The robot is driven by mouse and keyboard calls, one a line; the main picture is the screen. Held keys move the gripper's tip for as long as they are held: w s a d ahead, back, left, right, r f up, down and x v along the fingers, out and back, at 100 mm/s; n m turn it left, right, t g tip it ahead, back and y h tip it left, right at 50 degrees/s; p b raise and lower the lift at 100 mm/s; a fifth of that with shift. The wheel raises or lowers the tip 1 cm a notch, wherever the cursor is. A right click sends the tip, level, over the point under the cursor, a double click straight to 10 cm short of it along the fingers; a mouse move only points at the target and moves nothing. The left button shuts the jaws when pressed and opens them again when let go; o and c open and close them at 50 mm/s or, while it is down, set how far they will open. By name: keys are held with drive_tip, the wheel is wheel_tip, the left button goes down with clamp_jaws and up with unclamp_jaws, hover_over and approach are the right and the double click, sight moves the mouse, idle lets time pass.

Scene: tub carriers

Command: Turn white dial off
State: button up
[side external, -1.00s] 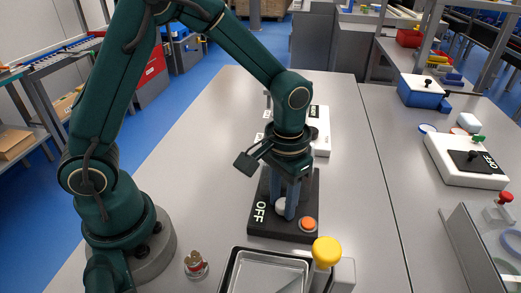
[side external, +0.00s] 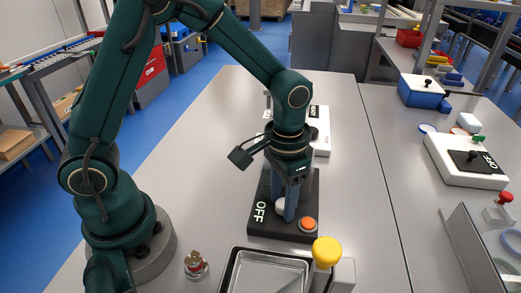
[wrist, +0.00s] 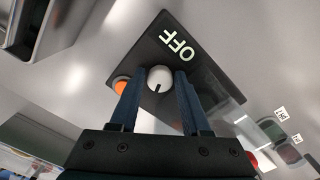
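The white dial (wrist: 159,78) sits on a black panel (wrist: 222,86) with "OFF" in white letters beside it. A dark mark on the dial is on the side facing away from the lettering in the wrist view. My gripper (wrist: 158,74) points down over the panel, with one blue finger on each side of the dial and a visible gap to it on both sides. In the side view my gripper (side external: 289,205) hides part of the dial (side external: 279,205), and I cannot tell how far down the fingertips reach.
An orange button (side external: 307,224) is on the same panel, close to my fingers. A metal tray (side external: 228,275) and a yellow knob (side external: 326,251) stand in front. A white box (side external: 321,130) is behind. The table to the left is mostly clear.

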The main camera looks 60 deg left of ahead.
idle(0.3)
drive_tip(key=n, duration=0.4)
drive_tip(key=shift+f+n, duration=0.1)
drive_tip(key=shift+n, duration=0.2)
drive_tip(key=n, duration=0.3)
drive_tip(key=shift+d, duration=0.1)
drive_tip(key=shift+w+n, duration=0.1)
drive_tip(key=shift+n, duration=0.7)
wheel_tip(320, 180, up, 5)
drive_tip(key=shift+r, duration=0.2)
drive_tip(key=shift+s+a+r+m+g, duration=0.15)
drive_tip(key=shift+a+r+m, duration=0.15)
drive_tip(key=shift+r+m, duration=0.15)
drive_tip(key=shift+s+a+r+m+g, duration=0.1)
drive_tip(key=shift+a+r+m+g, duration=0.05)
drive_tip(key=shift+a+r+m, duration=0.25)
wheel_tip(320, 180, up, 6)
drive_tip(key=w+a+m+t+h, duration=0.1)
drive_tip(key=w+m+t, duration=0.1)
drive_tip(key=m, duration=0.3)
wheel_tip(320, 180, up, 8)
drive_tip(key=m+t, duration=0.3)
drive_tip(key=m, duration=0.3)
hover_over(278, 201)
drive_tip(key=w+a, duration=0.3)
drive_tip(key=a, duration=0.1)
drive_tip(key=shift+s, duration=0.25)
